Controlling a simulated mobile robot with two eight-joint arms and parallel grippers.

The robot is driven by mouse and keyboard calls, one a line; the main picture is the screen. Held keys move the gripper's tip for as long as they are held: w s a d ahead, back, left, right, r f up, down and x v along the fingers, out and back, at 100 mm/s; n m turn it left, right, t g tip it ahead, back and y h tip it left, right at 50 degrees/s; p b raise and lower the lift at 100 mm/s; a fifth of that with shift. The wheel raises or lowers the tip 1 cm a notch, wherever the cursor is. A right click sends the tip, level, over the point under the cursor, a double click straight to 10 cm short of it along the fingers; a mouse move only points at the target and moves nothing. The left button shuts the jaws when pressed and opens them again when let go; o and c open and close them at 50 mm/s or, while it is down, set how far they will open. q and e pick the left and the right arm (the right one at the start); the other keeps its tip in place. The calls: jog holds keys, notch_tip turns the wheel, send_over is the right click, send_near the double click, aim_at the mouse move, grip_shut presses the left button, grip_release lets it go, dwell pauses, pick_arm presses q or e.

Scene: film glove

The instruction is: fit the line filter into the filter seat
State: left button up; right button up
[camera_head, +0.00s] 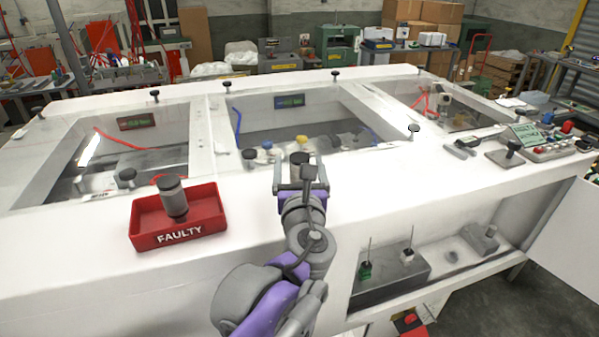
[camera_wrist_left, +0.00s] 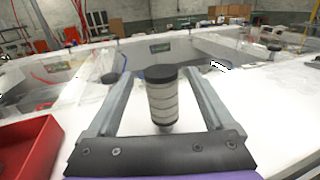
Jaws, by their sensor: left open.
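A line filter, a pale ribbed cylinder with a black cap, stands upright between my fingers in the left wrist view (camera_wrist_left: 163,102). Its dark cap shows just past the gripper in the head view (camera_head: 299,158). My left gripper (camera_head: 301,172) is open, with one finger on either side of the filter and visible gaps. A narrower piece shows under the filter; I cannot tell whether it is the filter seat. A second grey cylinder with a dark top (camera_head: 174,197) stands in a red tray marked FAULTY (camera_head: 180,237). My right gripper is out of view.
The white bench top (camera_head: 400,175) is mostly clear right of my gripper. Glazed, recessed bays with black knobs lie behind. Small devices and a control box with buttons (camera_head: 550,150) sit at the far right. A grey block (camera_head: 390,278) lies in a lower front opening.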

aim_at(299, 154)
pick_arm(q)
jog(key=w, duration=0.4)
jog(key=shift+w+r, duration=0.15)
jog(key=shift+w, duration=0.25)
jog(key=shift+s, duration=0.1)
jog(key=shift+c, duration=1.1)
grip_shut()
